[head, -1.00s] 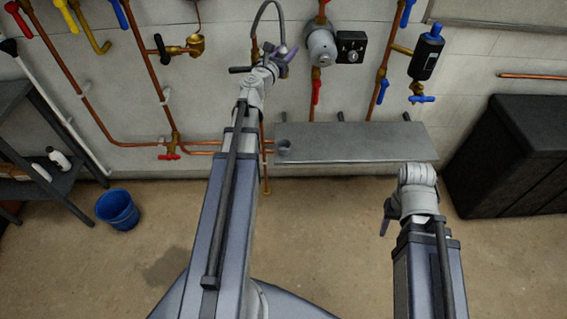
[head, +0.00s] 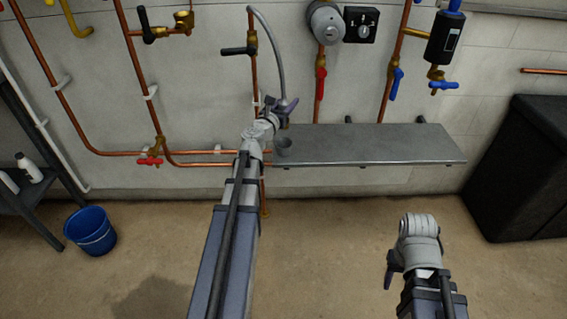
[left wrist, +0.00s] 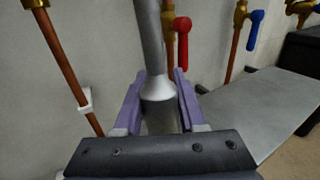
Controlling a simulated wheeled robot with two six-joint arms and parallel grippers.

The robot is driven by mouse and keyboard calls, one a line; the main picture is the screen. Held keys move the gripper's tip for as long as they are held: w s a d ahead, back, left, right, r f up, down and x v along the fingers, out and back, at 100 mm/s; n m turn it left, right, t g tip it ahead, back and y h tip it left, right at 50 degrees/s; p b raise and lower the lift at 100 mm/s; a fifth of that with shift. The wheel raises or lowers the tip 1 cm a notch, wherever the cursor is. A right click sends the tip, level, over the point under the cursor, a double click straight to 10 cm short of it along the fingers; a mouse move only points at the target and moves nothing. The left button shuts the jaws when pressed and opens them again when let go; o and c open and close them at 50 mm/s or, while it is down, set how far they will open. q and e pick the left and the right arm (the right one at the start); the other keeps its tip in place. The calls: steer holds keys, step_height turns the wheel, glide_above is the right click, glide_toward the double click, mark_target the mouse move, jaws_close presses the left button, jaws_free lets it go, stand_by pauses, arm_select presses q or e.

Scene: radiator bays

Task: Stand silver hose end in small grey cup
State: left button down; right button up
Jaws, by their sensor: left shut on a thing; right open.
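The grey hose (head: 277,50) hangs in an arc from a pipe on the wall. My left gripper (head: 285,107) is shut on its silver end (left wrist: 158,92), which points down between the purple fingers (left wrist: 157,105) in the left wrist view. The small grey cup (head: 283,148) stands at the left end of the wall shelf. My left gripper is above the cup, with a gap between them in the head view. The cup does not show in the left wrist view. My right gripper (head: 389,272) is low at the right, away from the shelf, open and empty.
The grey shelf (head: 375,145) is bare right of the cup. Copper pipes with a red-handled valve (head: 320,85) and a blue-handled valve (head: 395,84) rise behind it. A blue bucket (head: 90,231) stands on the floor at left, a dark cabinet (head: 525,165) at right.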

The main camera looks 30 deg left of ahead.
mark_target(288, 127)
arm_select(q)
steer(key=shift+f+b, duration=4.9)
steer(key=shift+f, duration=0.05)
steer(key=shift+f, duration=0.1)
steer(key=shift+f+b, duration=0.3)
steer(key=shift+b, duration=0.1)
steer(key=shift+c, duration=2.4)
jaws_free()
steer(key=shift+r, duration=0.15)
steer(key=shift+r+p, duration=0.25)
steer(key=shift+p, duration=0.2)
steer(key=s+d, duration=0.1)
steer(key=s, duration=1.1)
